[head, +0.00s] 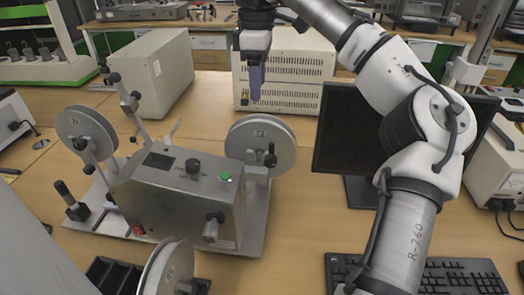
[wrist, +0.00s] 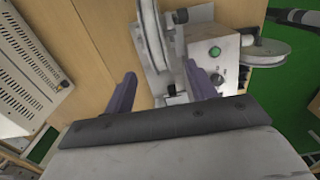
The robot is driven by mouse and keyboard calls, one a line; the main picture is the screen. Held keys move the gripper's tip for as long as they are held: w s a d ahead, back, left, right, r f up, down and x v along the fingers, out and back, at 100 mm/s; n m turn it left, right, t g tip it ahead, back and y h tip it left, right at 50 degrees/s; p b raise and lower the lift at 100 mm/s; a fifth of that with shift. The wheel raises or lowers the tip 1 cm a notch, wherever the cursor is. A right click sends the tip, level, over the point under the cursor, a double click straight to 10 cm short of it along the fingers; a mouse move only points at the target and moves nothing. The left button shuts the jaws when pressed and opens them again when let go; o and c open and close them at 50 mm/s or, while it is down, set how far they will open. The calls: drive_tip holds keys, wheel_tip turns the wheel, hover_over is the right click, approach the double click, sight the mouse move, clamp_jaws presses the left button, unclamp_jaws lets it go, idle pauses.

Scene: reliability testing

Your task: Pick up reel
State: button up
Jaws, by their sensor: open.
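A grey winding machine (head: 185,195) stands on the wooden table in the head view. One pale disc-shaped reel (head: 87,134) is mounted on its left end and another reel (head: 262,135) on its right end. A third reel (head: 167,270) stands at the bottom edge, partly cut off. My gripper (head: 256,97), with purple fingers, is above and behind the right reel, apart from it. In the wrist view my gripper (wrist: 160,70) has its fingers spread with nothing held. The near reel (wrist: 153,35) shows edge-on beyond the fingers, and another reel (wrist: 275,52) lies further right.
A black monitor (head: 345,135) and a keyboard (head: 430,275) are on the right. A beige box (head: 150,72) and a vented white instrument (head: 300,75) stand behind the machine. A dark tray (head: 110,272) sits at the front. Bare table lies between the right reel and monitor.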

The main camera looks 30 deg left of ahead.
sight(259, 128)
wheel_tip(259, 128, down, 8)
drive_tip(key=shift+r, duration=0.15)
drive_tip(key=shift+w+a+f+p, duration=0.1)
drive_tip(key=shift+w+f+p, duration=0.1)
drive_tip(key=shift+f, duration=1.15)
drive_tip(key=shift+w+f+p, duration=0.15)
drive_tip(key=shift+f+p, duration=0.05)
drive_tip(key=shift+f, duration=1.1)
clamp_jaws()
